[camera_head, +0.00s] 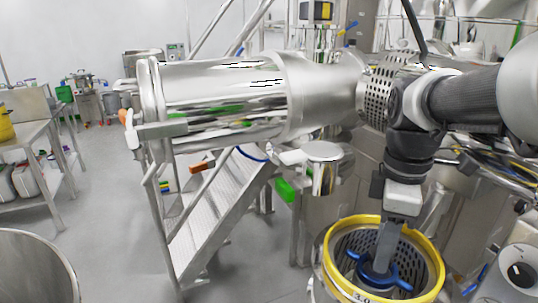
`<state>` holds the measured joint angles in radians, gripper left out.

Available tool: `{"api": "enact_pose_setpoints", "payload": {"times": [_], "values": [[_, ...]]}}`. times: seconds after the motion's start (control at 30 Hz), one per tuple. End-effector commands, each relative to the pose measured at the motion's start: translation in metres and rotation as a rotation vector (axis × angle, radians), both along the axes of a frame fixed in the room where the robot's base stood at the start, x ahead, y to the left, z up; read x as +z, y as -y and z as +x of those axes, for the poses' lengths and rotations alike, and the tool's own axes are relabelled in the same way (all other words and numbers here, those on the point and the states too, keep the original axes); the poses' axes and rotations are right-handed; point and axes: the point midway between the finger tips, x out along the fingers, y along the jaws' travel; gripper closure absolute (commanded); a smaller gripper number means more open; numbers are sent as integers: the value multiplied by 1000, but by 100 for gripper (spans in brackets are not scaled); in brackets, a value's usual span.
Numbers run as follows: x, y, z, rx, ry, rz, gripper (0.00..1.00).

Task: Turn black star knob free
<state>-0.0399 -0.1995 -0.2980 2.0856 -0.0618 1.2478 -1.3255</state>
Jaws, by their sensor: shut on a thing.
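My gripper (378,268) reaches straight down into a round perforated metal basket (348,250) with a yellow rim (437,262). Its fingers are shut at the hub of a blue part with curved arms (403,284) in the middle of the basket. The black star knob sits at this hub between the fingers. The fingers hide nearly all of it, so its shape and how far it is turned cannot be told. The blue arms show on both sides of the fingers.
A large shiny horizontal cylinder (225,95) stands left of the basket, with metal steps (205,215) below it. A panel with a black dial (520,275) is close on the right. A steel drum (35,268) is at the lower left. Grey floor lies open at left.

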Motion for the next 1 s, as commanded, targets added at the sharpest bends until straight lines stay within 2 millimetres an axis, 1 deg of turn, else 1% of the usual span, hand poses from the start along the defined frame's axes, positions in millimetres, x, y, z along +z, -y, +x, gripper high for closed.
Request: {"api": "enact_pose_setpoints", "payload": {"times": [0.1, 0.3, 0.87, 0.9, 1.0], "values": [[1, 0, 1, 63, 5, 0, 86], [2, 0, 1, 132, 5, 0, 86], [2, 0, 1, 163, 5, -1, 86], [2, 0, 1, 163, 5, -1, 61], [1, 0, 1, 162, 4, -1, 45]]}}
